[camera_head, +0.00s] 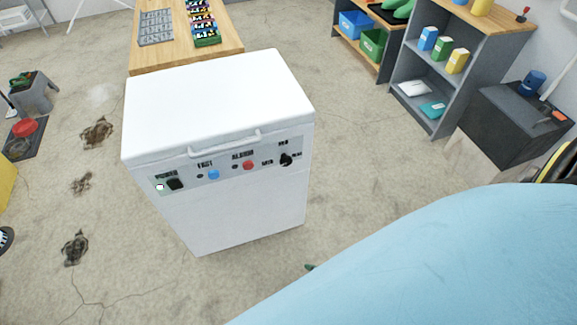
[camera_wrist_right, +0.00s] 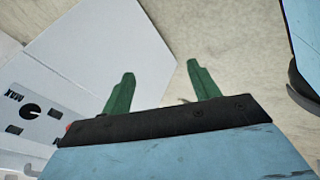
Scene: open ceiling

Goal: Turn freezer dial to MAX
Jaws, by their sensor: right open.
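The white freezer (camera_head: 225,205) stands in the middle of the head view with its lid shut. Its black dial (camera_head: 286,160) is at the right end of the front panel, with small labels around it. The dial also shows at the left edge of the right wrist view (camera_wrist_right: 31,110), near a MAX label. I cannot tell where it points. My right gripper (camera_wrist_right: 160,72) has green fingers spread apart with nothing between them. It is apart from the dial, off to its side. My blue right arm hides most of this gripper in the head view. My left gripper is not in view.
The panel also has a black power switch (camera_head: 175,184), a blue button (camera_head: 213,174) and a red button (camera_head: 248,165). A handle (camera_head: 225,146) juts out above them. A wooden table (camera_head: 150,57) stands behind the freezer. Shelves (camera_head: 440,75) stand at right.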

